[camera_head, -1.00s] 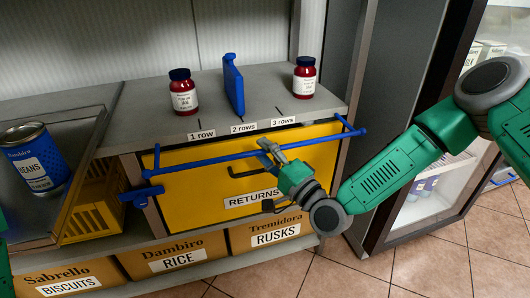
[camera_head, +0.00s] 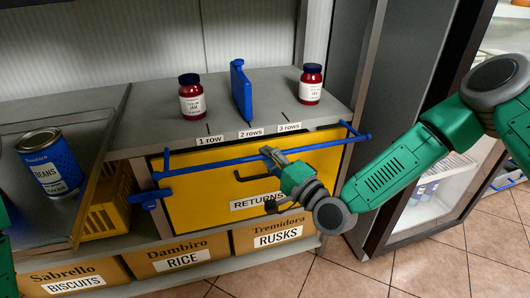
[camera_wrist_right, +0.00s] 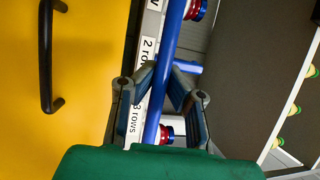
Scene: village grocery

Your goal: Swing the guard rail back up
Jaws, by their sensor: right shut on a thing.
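The blue guard rail (camera_head: 225,161) runs across the front of the grey shelf, just below its row labels and in front of the upper part of the yellow returns drawer (camera_head: 195,200). Its ends have short blue arms at the shelf's sides. My right gripper (camera_head: 268,153) is shut on the rail near its middle. In the right wrist view the rail (camera_wrist_right: 162,80) passes between the two fingers (camera_wrist_right: 158,105). A blue latch-like piece (camera_head: 143,195) sits at the drawer's left side. My left gripper is out of view; only a bit of green arm shows at the left edge.
Two red jars (camera_head: 192,97) (camera_head: 310,84) and an upright blue divider (camera_head: 240,90) stand on the shelf top (camera_head: 160,118). The drawer's black handle (camera_head: 250,176) is just behind my right gripper. A bean can (camera_head: 50,162) stands left. A glass-fronted cabinet (camera_head: 415,215) stands right.

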